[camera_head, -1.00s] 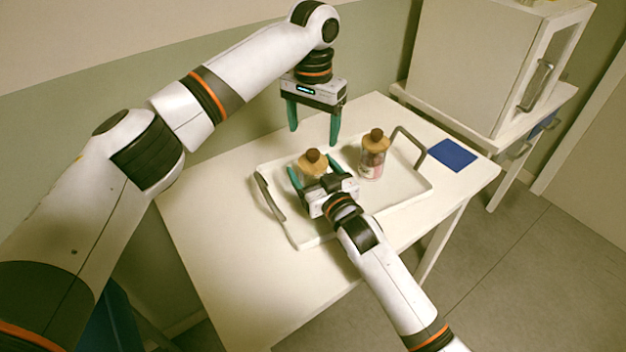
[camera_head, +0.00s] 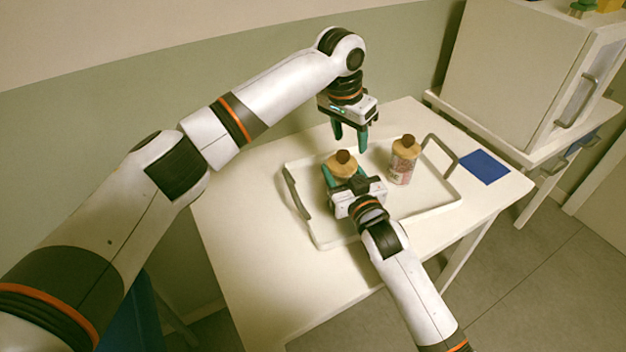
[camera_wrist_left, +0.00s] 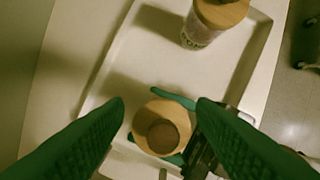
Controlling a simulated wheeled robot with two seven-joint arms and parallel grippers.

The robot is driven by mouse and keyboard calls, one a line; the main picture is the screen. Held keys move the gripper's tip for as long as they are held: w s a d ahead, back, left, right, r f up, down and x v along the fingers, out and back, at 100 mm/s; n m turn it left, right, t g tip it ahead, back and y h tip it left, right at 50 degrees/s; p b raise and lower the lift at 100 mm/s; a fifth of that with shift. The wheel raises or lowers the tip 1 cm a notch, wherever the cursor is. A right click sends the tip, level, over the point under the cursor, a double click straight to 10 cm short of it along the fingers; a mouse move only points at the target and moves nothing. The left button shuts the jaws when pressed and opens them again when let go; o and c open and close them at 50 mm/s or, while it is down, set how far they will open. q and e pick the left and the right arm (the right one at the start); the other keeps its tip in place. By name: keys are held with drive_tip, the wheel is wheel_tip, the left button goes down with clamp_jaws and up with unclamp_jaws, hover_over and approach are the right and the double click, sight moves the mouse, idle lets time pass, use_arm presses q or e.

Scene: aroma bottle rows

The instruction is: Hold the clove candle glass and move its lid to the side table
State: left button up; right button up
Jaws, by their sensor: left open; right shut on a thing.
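A candle glass with a round wooden lid (camera_head: 341,167) and dark knob stands in the white tray. My right gripper (camera_head: 343,183) is shut around this glass, which is mostly hidden below the lid. The lid also shows from above in the left wrist view (camera_wrist_left: 160,128), with the right gripper's green fingers on both sides of it. My left gripper (camera_head: 350,142) is open and empty, pointing down above and slightly behind the lid. A second lidded glass (camera_head: 403,162) with a printed label stands to the right in the tray. I cannot read which is clove.
The white tray (camera_head: 320,238) has raised handles at both ends. A blue mat (camera_head: 484,167) lies right of it on the white table (camera_head: 238,233). A white cabinet (camera_head: 512,70) stands on another table at the back right.

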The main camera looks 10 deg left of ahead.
use_arm(q)
wheel_tip(320, 180, down, 3)
drive_tip(key=w+m+t+h, duration=0.2)
drive_tip(key=w+t+h, duration=0.1)
drive_tip(key=t, duration=0.1)
use_arm(e)
drive_tip(key=shift+a, duration=0.1)
use_arm(q)
drive_tip(key=n+t+h, duration=0.1)
drive_tip(key=t+h, duration=0.6)
drive_tip(key=t, duration=0.1)
approach(338, 157)
drive_tip(key=shift+a+r, duration=0.1)
drive_tip(key=shift+a, duration=0.2)
drive_tip(key=x, duration=1.1)
drive_tip(key=shift+w+d, duration=0.1)
drive_tip(key=shift+d, duration=0.35)
